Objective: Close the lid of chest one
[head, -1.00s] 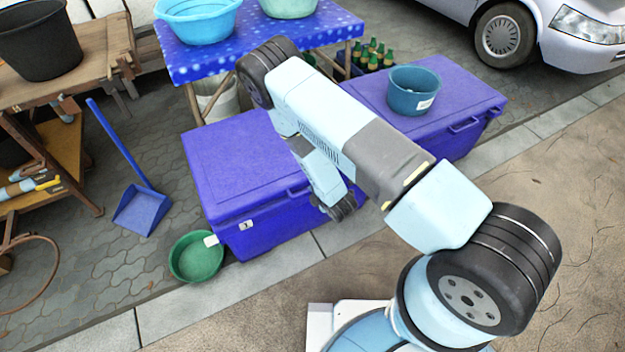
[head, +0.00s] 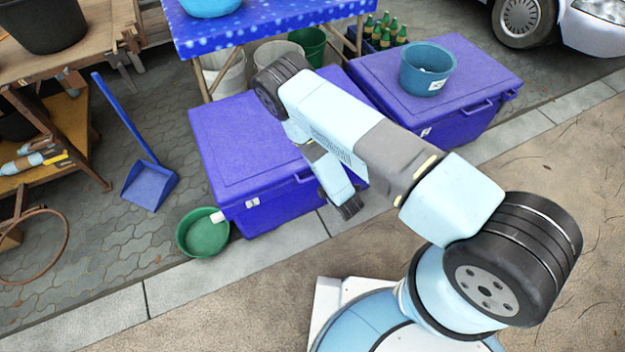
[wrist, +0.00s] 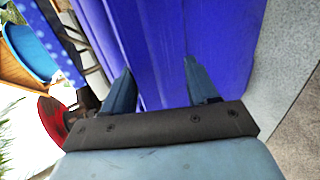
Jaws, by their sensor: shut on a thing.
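The left blue chest (head: 245,150) stands on the paving beside the kerb, with a small white label on its front. Its lid (head: 235,130) looks down, with no clear gap at the front edge. The right blue chest (head: 460,75) also looks shut. In the wrist view my gripper (wrist: 160,80) has its two fingers apart, with a blue chest surface (wrist: 160,40) filling the space between and beyond them. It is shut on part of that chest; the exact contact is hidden. In the head view my arm hides the right part of the left chest and the fingers.
A teal basin (head: 427,70) stands on the right chest. A green basin (head: 203,235) sits at the left chest's front left corner. A blue dustpan (head: 150,185) stands further left. A blue-clothed table (head: 270,28) is behind. The front paving is clear.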

